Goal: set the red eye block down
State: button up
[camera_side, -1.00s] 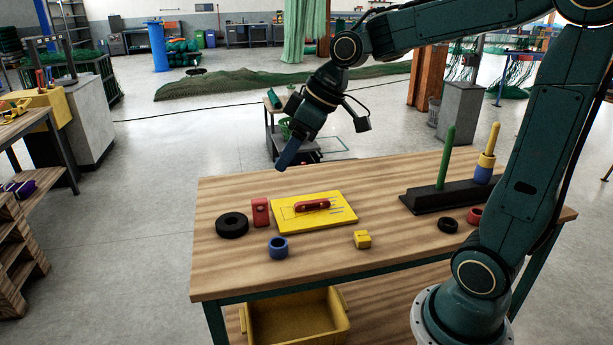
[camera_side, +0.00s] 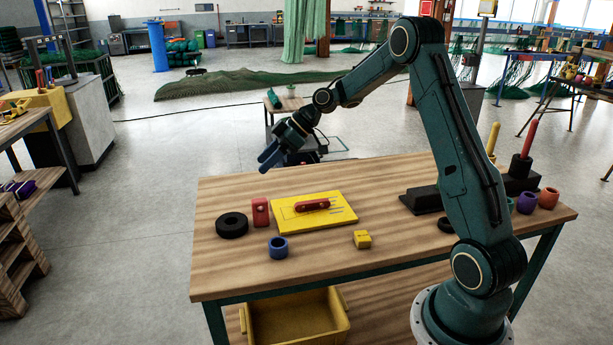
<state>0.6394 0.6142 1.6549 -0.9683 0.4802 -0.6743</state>
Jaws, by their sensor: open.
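The red eye block (camera_side: 260,212) stands upright on the wooden table, just left of the yellow board, with a small round eye on its face. My gripper (camera_side: 268,160) is open and empty. In the picture it is above the block and apart from it, near the table's back left part. Its fingers point down and to the left.
The yellow board (camera_side: 338,217) carries a red tool (camera_side: 312,205). A black ring (camera_side: 232,225), a blue ring (camera_side: 278,247) and a yellow block (camera_side: 362,239) lie nearby. Black stands with pegs and several rings are at the right, partly hidden by my arm. The front left table is clear.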

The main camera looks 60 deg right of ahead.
jog(key=w+d+f+t+y, duration=0.1)
jog(key=d+f+y, duration=0.1)
jog(key=d+f, duration=0.4)
jog(key=n+t+y, duration=0.1)
jog(key=t+y, duration=0.1)
jog(key=t, duration=0.1)
send_near(253, 201)
jog(key=s+d, duration=0.3)
jog(key=shift+w+a+r, duration=0.15)
jog(key=shift+a+r, duration=0.05)
jog(key=shift+r, duration=0.05)
jog(key=shift+w, duration=0.1)
jog(key=shift+f+x, duration=0.1)
jog(key=shift+x, duration=2.05)
jog(key=shift+f+x, duration=0.15)
jog(key=shift+x, duration=1.95)
jog(key=shift+x, duration=2.55)
